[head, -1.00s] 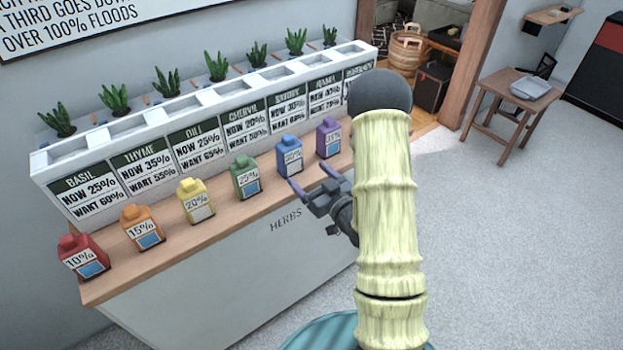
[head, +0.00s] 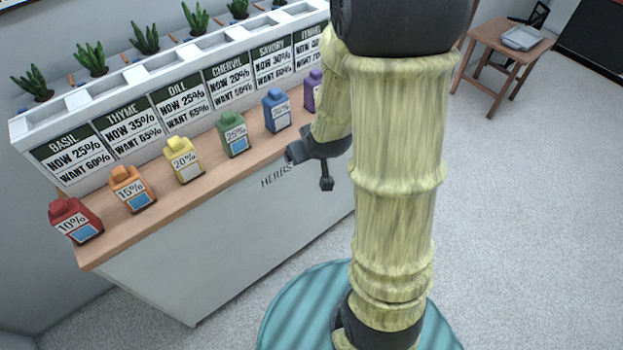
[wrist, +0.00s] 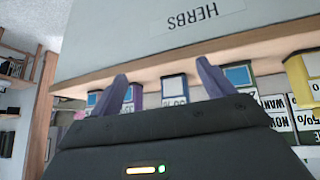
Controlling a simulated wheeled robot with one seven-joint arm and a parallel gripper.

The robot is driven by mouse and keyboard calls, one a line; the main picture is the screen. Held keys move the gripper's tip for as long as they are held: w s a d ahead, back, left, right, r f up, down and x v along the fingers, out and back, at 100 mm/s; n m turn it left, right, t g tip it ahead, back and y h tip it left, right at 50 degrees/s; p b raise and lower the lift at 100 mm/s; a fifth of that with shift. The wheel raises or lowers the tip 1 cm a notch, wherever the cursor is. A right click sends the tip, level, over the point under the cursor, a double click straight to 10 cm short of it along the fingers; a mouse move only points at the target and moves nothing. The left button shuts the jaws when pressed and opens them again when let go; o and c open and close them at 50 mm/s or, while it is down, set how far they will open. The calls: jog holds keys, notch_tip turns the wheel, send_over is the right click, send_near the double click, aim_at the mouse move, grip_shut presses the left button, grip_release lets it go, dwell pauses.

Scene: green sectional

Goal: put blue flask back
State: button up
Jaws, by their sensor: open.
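The blue flask (head: 277,111) stands upright on the wooden counter (head: 200,183), between the green flask (head: 232,134) and the purple flask (head: 313,91). My gripper (head: 310,168) is open and empty, in front of the counter's edge, below and slightly right of the blue flask in the head view. In the wrist view the scene is upside down. The blue flask (wrist: 175,86) appears between and beyond my two open fingers (wrist: 164,78), apart from them as far as I can tell. The green flask (wrist: 239,76) is right of the right finger.
The yellow (head: 183,160), orange (head: 132,188) and red (head: 75,220) flasks stand farther left. Behind them is a white planter with herb signs (head: 182,93). The counter's front edge lies close to my gripper. Floor to the right is clear up to a small wooden table (head: 497,45).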

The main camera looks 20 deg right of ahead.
jog(key=s+a+r+m+g, duration=0.1)
jog(key=s+a+r+g, duration=0.2)
jog(key=s, duration=0.8)
jog(key=shift+m+g, duration=0.3)
jog(key=shift+g, duration=0.6)
jog(key=shift+a+r, duration=0.1)
jog(key=shift+r, duration=0.05)
dwell(0.9)
jog(key=w+p+v, duration=0.3)
jog(key=p+v, duration=1)
jog(key=shift+r+p, duration=0.4)
jog(key=shift+r, duration=0.05)
jog(key=shift+s, duration=0.1)
